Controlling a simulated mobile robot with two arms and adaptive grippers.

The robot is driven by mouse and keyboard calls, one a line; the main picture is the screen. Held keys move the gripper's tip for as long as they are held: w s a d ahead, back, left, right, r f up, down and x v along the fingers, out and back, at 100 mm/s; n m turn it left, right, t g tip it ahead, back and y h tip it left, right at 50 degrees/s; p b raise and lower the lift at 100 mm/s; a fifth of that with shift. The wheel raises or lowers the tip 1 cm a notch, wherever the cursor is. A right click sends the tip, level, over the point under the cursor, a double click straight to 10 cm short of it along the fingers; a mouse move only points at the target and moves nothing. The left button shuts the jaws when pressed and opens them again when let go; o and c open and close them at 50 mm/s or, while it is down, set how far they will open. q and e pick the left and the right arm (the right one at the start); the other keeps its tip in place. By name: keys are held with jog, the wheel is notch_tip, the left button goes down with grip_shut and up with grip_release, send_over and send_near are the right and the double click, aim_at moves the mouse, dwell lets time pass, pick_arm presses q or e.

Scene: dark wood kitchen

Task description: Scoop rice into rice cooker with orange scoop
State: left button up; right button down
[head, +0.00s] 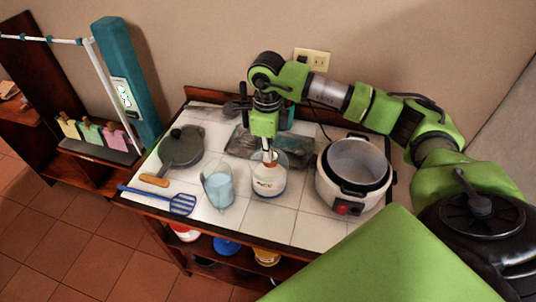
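The rice cooker (326,190) stands open at the right of the tiled counter, its grey inner pot showing, with a red switch on its front. A clear container with white contents and a label (269,186) stands left of it. My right gripper (268,150) points straight down at the container's mouth. Its fingertips are small, and I cannot tell whether they are open or shut. A little orange shows at the mouth, but I cannot make out a scoop clearly. My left gripper is out of view.
A glass jug with bluish contents (218,188) stands left of the container. A lidded pan (181,148) and a blue slotted spatula (182,204) lie further left. A dark board (296,150) lies behind. The counter's front has some free tile.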

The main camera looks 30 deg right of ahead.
notch_tip(320, 180, up, 3)
jog(key=shift+r+p, duration=0.2)
jog(key=shift+p, duration=0.6)
jog(key=shift+s+a+r+p, duration=0.15)
jog(key=shift+r+p, duration=0.35)
jog(key=shift+r, duration=0.5)
jog(key=shift+s+a+r+p, duration=0.15)
jog(key=shift+r+p, duration=0.3)
jog(key=shift+r, duration=0.55)
